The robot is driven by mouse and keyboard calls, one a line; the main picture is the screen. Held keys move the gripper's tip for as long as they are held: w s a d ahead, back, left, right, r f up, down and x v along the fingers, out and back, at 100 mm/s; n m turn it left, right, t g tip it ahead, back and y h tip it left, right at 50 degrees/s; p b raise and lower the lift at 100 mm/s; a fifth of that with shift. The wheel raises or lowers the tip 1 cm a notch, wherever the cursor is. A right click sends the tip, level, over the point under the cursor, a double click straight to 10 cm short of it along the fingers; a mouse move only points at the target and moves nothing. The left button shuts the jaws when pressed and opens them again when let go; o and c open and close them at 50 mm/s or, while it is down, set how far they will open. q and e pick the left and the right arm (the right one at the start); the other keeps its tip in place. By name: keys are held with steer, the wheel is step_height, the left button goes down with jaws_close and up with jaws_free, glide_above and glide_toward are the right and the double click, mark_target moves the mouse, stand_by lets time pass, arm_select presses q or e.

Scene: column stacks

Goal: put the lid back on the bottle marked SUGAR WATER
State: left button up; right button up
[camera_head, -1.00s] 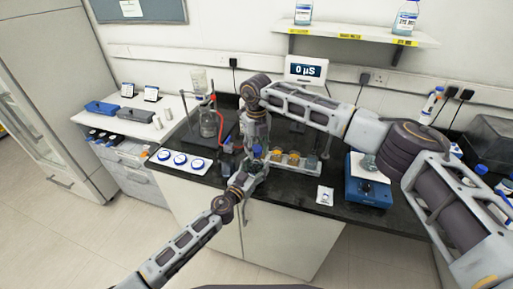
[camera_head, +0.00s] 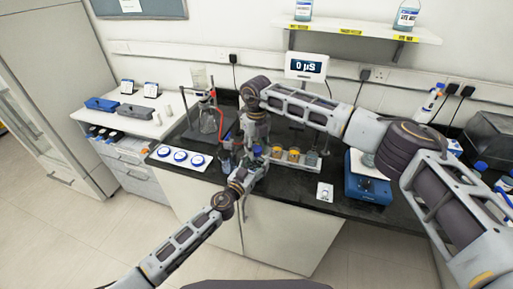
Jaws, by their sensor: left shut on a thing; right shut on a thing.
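My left gripper (camera_head: 258,161) and my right gripper (camera_head: 257,142) meet at the front edge of the black bench, right one above left. A small blue lid (camera_head: 257,150) shows between them. My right gripper appears shut on this lid from above. My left gripper appears shut on a bottle just below it, mostly hidden by the fingers. The bottle's label cannot be read, and I cannot tell whether lid and bottle touch.
A rack with orange-topped jars (camera_head: 293,154) stands just right of the grippers. A white tray with blue-rimmed discs (camera_head: 180,156) lies left, and a small dark bottle (camera_head: 225,161) stands nearer.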

steer(key=shift+f, duration=0.55)
stand_by(0.5)
